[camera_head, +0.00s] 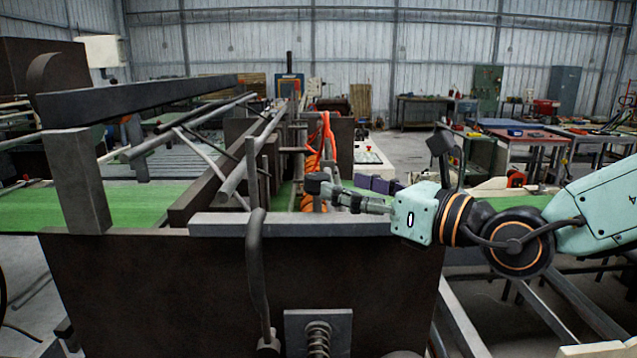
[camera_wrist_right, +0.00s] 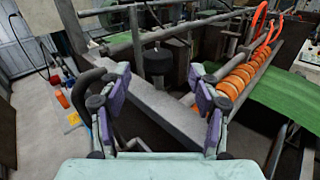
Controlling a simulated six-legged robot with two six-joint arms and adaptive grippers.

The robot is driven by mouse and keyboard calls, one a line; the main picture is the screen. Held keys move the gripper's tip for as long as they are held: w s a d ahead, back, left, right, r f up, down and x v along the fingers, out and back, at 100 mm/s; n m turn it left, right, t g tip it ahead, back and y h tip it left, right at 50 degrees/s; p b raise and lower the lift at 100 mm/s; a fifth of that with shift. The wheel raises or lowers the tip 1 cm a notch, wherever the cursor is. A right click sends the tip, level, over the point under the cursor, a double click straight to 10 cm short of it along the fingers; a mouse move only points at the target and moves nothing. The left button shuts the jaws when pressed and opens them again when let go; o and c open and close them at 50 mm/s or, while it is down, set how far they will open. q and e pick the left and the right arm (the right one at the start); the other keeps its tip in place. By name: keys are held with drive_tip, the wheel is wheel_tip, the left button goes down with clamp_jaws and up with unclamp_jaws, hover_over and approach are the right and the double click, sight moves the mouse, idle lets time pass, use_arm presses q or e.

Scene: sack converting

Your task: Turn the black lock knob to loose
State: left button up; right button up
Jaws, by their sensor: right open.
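The black lock knob (camera_wrist_right: 158,62) shows in the right wrist view as a dark, round, upright cylinder beyond my fingers and near the middle between them. My right gripper (camera_wrist_right: 156,78) is open, with its two purple-padded fingers spread apart and nothing held. In the head view my right gripper (camera_head: 345,192) comes in from the right, above the grey top bar of the machine, and points left. I cannot clearly pick out the knob in the head view. Whether the fingertips reach beside the knob cannot be told. My left gripper is not in view.
A grey bar (camera_wrist_right: 160,108) runs diagonally below the fingers. An orange coil (camera_wrist_right: 236,78) lies right of them. A curved dark lever (camera_head: 256,270) stands at the machine's front. Green sheet (camera_head: 150,205) and long grey rails lie behind. Workbenches stand far right.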

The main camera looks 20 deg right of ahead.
sight(317, 175)
drive_tip(key=b+x, duration=0.3)
drive_tip(key=shift+f, duration=0.25)
drive_tip(key=shift+w+a+b, duration=0.35)
drive_tip(key=shift+a+b, duration=0.1)
drive_tip(key=shift+b, duration=0.45)
drive_tip(key=shift+b+x, duration=0.6)
drive_tip(key=shift+x, duration=0.85)
drive_tip(key=shift+d+r, duration=0.1)
drive_tip(key=shift+r, duration=0.1)
drive_tip(key=shift+s, duration=0.1)
drive_tip(key=shift+c, duration=0.4)
drive_tip(key=c, duration=1.1)
